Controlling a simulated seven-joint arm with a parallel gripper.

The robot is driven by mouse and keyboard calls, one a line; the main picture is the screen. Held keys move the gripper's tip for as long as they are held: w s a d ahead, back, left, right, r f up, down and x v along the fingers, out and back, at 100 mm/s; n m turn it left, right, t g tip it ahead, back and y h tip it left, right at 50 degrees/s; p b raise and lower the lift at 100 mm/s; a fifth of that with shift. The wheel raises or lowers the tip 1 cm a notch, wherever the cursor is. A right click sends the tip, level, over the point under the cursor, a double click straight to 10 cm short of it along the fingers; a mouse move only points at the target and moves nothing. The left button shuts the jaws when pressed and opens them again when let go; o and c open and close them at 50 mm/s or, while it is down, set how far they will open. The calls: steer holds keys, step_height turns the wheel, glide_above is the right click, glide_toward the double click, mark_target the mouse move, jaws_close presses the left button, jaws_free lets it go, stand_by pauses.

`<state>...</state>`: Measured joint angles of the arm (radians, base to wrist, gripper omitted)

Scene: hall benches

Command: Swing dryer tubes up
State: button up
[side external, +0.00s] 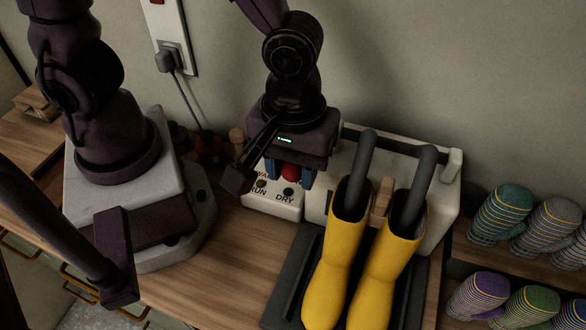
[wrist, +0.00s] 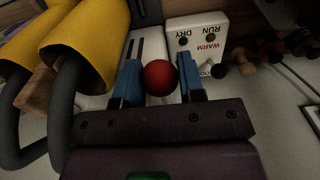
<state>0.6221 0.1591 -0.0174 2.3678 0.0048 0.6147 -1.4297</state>
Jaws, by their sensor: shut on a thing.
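Two dark grey dryer tubes, the left one (side external: 361,160) and the right one (side external: 421,185), rise from the tops of two yellow boots; their lower ends are hidden inside. The left boot (side external: 335,270) and right boot (side external: 382,272) stand side by side. The white dryer (side external: 450,190) is behind them, with a panel (side external: 272,206) marked WARM, RUN and DRY. My gripper (wrist: 160,80) has its blue fingers shut on a red ball knob (wrist: 159,77) beside that panel. In the side view the knob (side external: 290,171) is partly covered by the fingers.
The boots stand on a dark tray (side external: 283,290) on the wooden bench (side external: 235,265). A wooden piece (side external: 380,198) sits between the boots. Striped rolls (side external: 500,212) fill shelves at the right. A plug and cable (side external: 167,60) hang from the wall socket at the back.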

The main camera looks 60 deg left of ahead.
steer(key=shift+r, duration=0.1)
steer(key=shift+w+a+r, duration=0.1)
steer(key=shift+r, duration=0.4)
steer(key=shift+w+a+r, duration=0.1)
steer(key=shift+r, duration=0.4)
steer(key=shift+w+a+r, duration=0.2)
steer(key=shift+r, duration=0.3)
steer(key=shift+w+a+r, duration=0.2)
steer(key=shift+r, duration=0.3)
steer(key=shift+w+a+r, duration=0.25)
steer(key=shift+r, duration=0.2)
steer(key=shift+w+a+r, duration=0.2)
steer(key=shift+r, duration=0.25)
